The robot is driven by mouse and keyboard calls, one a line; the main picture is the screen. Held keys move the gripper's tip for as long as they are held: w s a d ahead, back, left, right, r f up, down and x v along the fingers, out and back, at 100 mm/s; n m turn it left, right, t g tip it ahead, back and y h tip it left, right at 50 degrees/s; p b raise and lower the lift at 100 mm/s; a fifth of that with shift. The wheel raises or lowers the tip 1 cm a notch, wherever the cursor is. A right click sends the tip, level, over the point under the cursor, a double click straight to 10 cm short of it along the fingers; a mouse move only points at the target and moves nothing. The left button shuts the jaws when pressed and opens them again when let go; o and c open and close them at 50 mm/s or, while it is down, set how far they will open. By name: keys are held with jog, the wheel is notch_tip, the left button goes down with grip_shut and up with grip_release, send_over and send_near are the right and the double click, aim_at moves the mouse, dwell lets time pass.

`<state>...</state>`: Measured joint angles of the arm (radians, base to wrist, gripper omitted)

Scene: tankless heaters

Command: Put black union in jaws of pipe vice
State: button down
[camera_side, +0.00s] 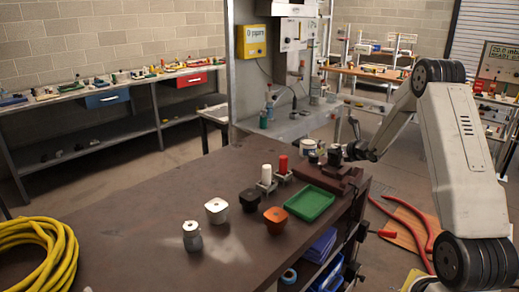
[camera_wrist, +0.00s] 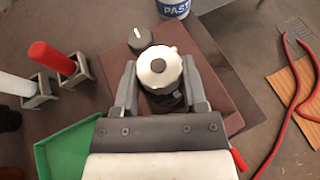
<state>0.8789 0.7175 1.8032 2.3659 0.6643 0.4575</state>
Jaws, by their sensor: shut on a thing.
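My gripper (camera_wrist: 160,68) is shut on a dark fitting with a pale, round top, which I take as the black union (camera_wrist: 157,73). One finger is on each side of it. In the side view my gripper (camera_side: 350,152) is at the pipe vice (camera_side: 322,176), a brown-red block at the bench's right end. The dark union (camera_side: 335,157) shows there just above or at the vice. The vice's brown surface (camera_wrist: 222,85) lies beneath my gripper in the wrist view. The vice jaws are mostly hidden, so I cannot tell whether the union rests between them.
A small black knob-like piece (camera_wrist: 140,39) stands just beyond the union. A paste tin (camera_wrist: 173,8) is behind. A green tray (camera_wrist: 70,150), red cylinder (camera_wrist: 52,58) and white cylinder (camera_wrist: 17,85) in holders are at left. Red-handled tool (camera_wrist: 290,95) lies at right, lower down.

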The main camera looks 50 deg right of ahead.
aim_at(337, 157)
jog(key=shift+f, duration=0.85)
jog(key=shift+f, duration=0.7)
jog(key=shift+c, duration=0.3)
grip_release()
jog(key=shift+f, duration=0.1)
jog(key=shift+s, duration=0.1)
jog(key=shift+v, duration=3.8)
